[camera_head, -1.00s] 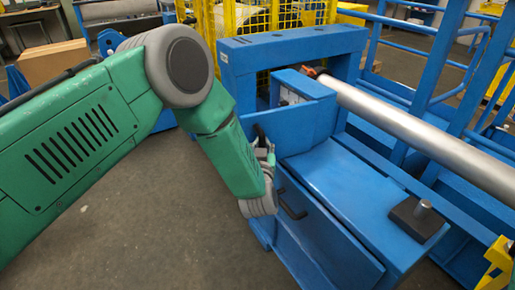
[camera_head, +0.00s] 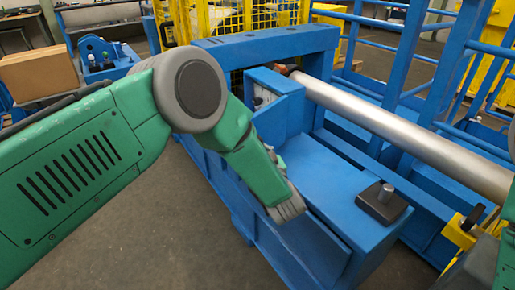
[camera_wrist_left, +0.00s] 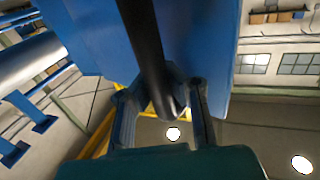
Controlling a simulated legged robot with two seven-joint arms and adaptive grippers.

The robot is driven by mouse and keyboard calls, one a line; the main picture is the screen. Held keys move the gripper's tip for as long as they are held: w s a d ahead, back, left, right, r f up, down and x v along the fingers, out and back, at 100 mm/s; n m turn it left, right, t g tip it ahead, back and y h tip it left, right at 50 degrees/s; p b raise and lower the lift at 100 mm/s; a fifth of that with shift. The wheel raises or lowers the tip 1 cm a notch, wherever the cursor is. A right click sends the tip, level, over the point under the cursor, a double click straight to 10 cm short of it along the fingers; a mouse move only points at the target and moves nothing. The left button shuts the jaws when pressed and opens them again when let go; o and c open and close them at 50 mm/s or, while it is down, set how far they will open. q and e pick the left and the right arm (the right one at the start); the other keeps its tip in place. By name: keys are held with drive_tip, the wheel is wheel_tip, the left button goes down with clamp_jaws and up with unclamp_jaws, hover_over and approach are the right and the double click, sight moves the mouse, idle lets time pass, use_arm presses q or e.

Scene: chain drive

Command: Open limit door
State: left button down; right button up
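The limit door appears to be the upright blue panel (camera_head: 283,115) on the blue machine, in the middle of the head view. It stands turned at an angle to the machine's frame. My left gripper (camera_head: 278,160) is at the near side of this panel, and its fingers are mostly hidden by my wrist in the head view. In the left wrist view a black bar handle (camera_wrist_left: 142,40) runs between the two fingers of my left gripper (camera_wrist_left: 165,95), which appear shut on it. Blue panel surfaces show beside the bar. My right gripper cannot be made out.
A blue cover (camera_head: 335,190) with a black block and knob (camera_head: 383,203) lies right of the panel. A long steel roller (camera_head: 405,125) runs behind it. A yellow bracket (camera_head: 458,232) stands at lower right. Open floor (camera_head: 130,215) lies at left.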

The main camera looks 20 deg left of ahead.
use_arm(q)
drive_tip(key=shift+s+d+f, duration=0.1)
drive_tip(key=shift+s+f, duration=0.25)
drive_tip(key=c, duration=1.4)
unclamp_jaws()
drive_tip(key=shift+s+a+r, duration=0.15)
drive_tip(key=shift+a+r, duration=0.05)
drive_tip(key=shift+c, duration=0.2)
drive_tip(key=shift+s+a+r, duration=0.15)
drive_tip(key=shift+r, duration=0.05)
drive_tip(key=shift+w+f, duration=0.15)
drive_tip(key=shift+w, duration=0.05)
drive_tip(key=shift+s+d, duration=0.2)
drive_tip(key=shift+d, duration=0.1)
drive_tip(key=v, duration=1.1)
drive_tip(key=shift+s, duration=0.25)
